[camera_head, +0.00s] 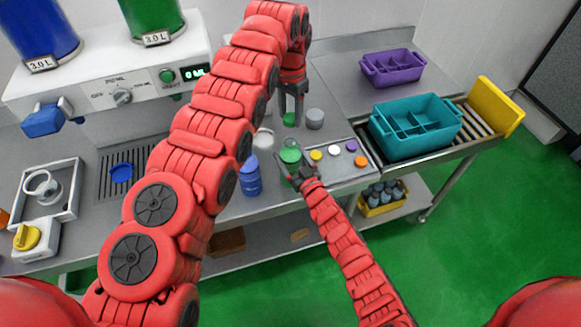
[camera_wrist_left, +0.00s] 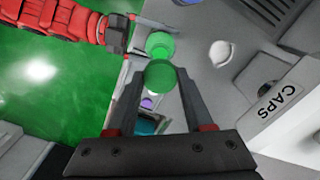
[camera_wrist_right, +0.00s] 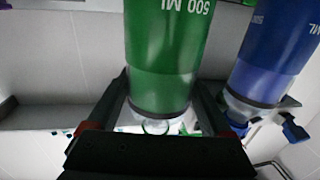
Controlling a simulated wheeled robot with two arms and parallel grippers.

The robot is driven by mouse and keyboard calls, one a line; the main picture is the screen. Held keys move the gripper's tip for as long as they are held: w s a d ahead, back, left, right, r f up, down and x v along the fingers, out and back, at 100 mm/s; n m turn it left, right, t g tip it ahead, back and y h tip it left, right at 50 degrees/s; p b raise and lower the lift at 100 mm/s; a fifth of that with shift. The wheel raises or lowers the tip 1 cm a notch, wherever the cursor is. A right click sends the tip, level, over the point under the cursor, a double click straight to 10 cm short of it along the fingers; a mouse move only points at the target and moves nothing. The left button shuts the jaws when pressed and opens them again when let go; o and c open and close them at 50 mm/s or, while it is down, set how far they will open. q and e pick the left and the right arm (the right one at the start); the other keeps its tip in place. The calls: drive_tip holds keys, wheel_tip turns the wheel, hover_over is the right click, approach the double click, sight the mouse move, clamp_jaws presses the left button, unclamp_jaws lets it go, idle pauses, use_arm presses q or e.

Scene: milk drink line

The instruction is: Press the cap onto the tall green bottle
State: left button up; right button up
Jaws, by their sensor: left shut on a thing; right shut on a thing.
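The tall green bottle (camera_head: 290,157) stands on the table with its clear neck showing uncapped. My right gripper (camera_head: 301,178) is shut on its body; in the right wrist view the green bottle (camera_wrist_right: 162,55) fills the space between the fingers, its 500 ML mark visible. My left gripper (camera_head: 291,105) points down and is shut on a green cap (camera_head: 289,119). In the head view the cap shows beyond the bottle neck, apart from it. In the left wrist view the cap (camera_wrist_left: 160,76) is between the fingertips, with another green round shape, apparently the bottle (camera_wrist_left: 160,45), just beyond.
A blue bottle (camera_head: 250,177) stands close left of the green one. A grey cylinder (camera_head: 315,118) is beside the left gripper. A cap tray (camera_head: 343,170) lies to the right. The teal crate (camera_head: 415,145) and purple crate (camera_head: 392,70) are farther right.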

sight(290, 139)
clamp_jaws()
use_arm(q)
drive_tip(key=shift+f, duration=2.5)
drive_tip(key=shift+s, duration=0.1)
drive_tip(key=shift+f, duration=0.9)
drive_tip(key=shift+f, duration=0.6)
drive_tip(key=o, duration=1.4)
drive_tip(key=shift+c, duration=0.2)
drive_tip(key=shift+r, duration=0.1)
